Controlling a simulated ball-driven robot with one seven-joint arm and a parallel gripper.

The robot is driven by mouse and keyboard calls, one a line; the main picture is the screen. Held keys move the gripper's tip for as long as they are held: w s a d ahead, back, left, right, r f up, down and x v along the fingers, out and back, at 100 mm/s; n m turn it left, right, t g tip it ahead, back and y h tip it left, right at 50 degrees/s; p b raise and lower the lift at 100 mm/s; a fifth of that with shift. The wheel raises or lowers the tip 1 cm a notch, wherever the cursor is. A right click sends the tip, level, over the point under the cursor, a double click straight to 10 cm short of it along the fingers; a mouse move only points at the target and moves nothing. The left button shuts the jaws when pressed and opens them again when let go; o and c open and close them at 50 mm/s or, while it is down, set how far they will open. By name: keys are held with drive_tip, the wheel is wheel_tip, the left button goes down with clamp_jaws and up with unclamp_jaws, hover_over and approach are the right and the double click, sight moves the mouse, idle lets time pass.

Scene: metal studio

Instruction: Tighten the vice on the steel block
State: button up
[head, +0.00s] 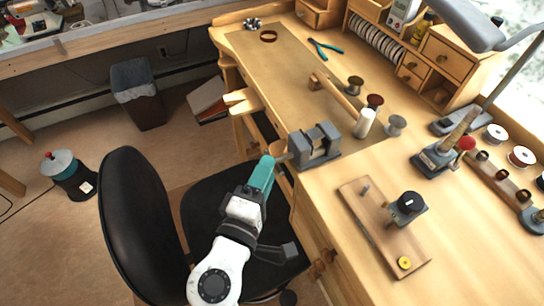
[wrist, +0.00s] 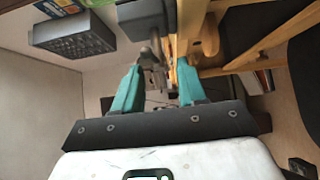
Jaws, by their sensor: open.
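The grey vice (head: 327,153) sits at the front edge of the wooden bench. A lighter metal piece, seemingly the steel block (head: 318,146), stands between its jaws; I cannot tell how tightly it is gripped. My gripper (head: 271,160) has teal fingers and is just left of the vice, at the bench edge, by the vice's screw end. In the wrist view my gripper (wrist: 159,67) is open, with its two fingers apart. A grey metal part, seemingly the vice's handle (wrist: 153,58), shows between or just beyond the fingertips. Contact cannot be told.
A wooden board with a dark-knobbed fixture (head: 382,243) lies right of the vice. A black chair (head: 140,215) stands under my arm. A bin (head: 138,93) stands on the floor at left.

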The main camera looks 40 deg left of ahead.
sight(281, 159)
drive_tip(key=shift+x, duration=1.75)
drive_tip(key=shift+c, duration=0.4)
clamp_jaws()
